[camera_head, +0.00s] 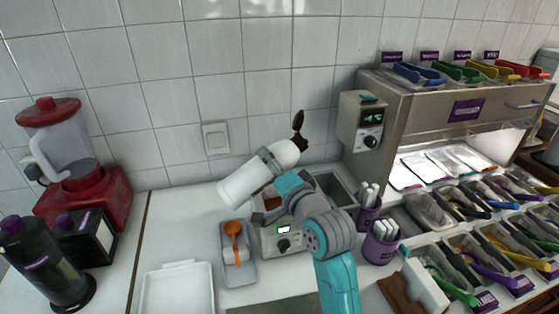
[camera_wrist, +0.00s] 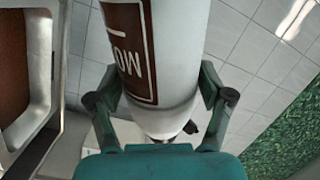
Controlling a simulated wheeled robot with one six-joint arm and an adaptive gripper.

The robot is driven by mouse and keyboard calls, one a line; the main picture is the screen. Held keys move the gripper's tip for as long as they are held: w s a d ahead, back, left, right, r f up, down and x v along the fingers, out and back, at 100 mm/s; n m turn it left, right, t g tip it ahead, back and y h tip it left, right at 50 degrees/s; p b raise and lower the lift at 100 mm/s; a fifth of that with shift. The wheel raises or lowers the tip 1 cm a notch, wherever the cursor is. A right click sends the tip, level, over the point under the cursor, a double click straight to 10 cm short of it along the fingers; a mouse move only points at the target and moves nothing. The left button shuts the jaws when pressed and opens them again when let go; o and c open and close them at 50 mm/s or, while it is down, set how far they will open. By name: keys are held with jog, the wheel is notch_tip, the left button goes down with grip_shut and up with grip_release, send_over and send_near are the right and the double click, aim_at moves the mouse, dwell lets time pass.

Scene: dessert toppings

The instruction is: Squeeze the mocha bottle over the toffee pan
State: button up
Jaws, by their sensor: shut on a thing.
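My gripper (camera_head: 270,162) is shut around the white mocha bottle (camera_head: 242,186) and holds it above the counter warmer. The bottle lies strongly tilted, its dark brown cap end up to the right and its plain white end down to the left. In the wrist view the fingers (camera_wrist: 162,98) flank the bottle (camera_wrist: 180,55), whose brown label shows part of the word "MO". A metal pan with brown contents (camera_wrist: 14,62) shows at the left of the wrist view. In the head view the warmer's brown-filled pan (camera_head: 262,203) is partly hidden by bottle and arm; no toffee label is readable.
A second pan (camera_head: 336,190) sits right of the brown one. A grey tray (camera_head: 238,272) with an orange ladle stands left of the warmer, and a white tray (camera_head: 178,290) further left. Purple cups (camera_head: 381,247) and topping bins (camera_head: 430,212) crowd the right. A red blender (camera_head: 85,190) stands far left.

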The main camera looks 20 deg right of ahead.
aim_at(257, 161)
jog(key=a+m, duration=0.1)
jog(key=m, duration=0.1)
jog(key=a+m, duration=0.2)
jog(key=shift+s+a, duration=0.15)
jog(key=shift+s, duration=0.25)
notch_tip(257, 161, up, 2)
jog(key=m, duration=0.4)
jog(key=shift+a, duration=0.15)
jog(key=shift+r+m, duration=0.35)
jog(key=shift+m, duration=0.75)
jog(key=d+m, duration=0.1)
jog(key=d+f+m, duration=0.1)
jog(key=m, duration=0.1)
jog(key=shift+w+f, duration=0.2)
jog(key=shift+w+d+f+m, duration=0.15)
jog(key=shift+d+f+m, duration=0.3)
jog(key=shift+m, duration=0.45)
jog(key=shift+w+d+f+m, duration=0.1)
jog(key=shift+d+f+m, duration=0.1)
jog(key=shift+d+m, duration=0.55)
jog(key=shift+a, duration=0.2)
jog(key=o, duration=0.6)
jog(key=c, duration=0.9)
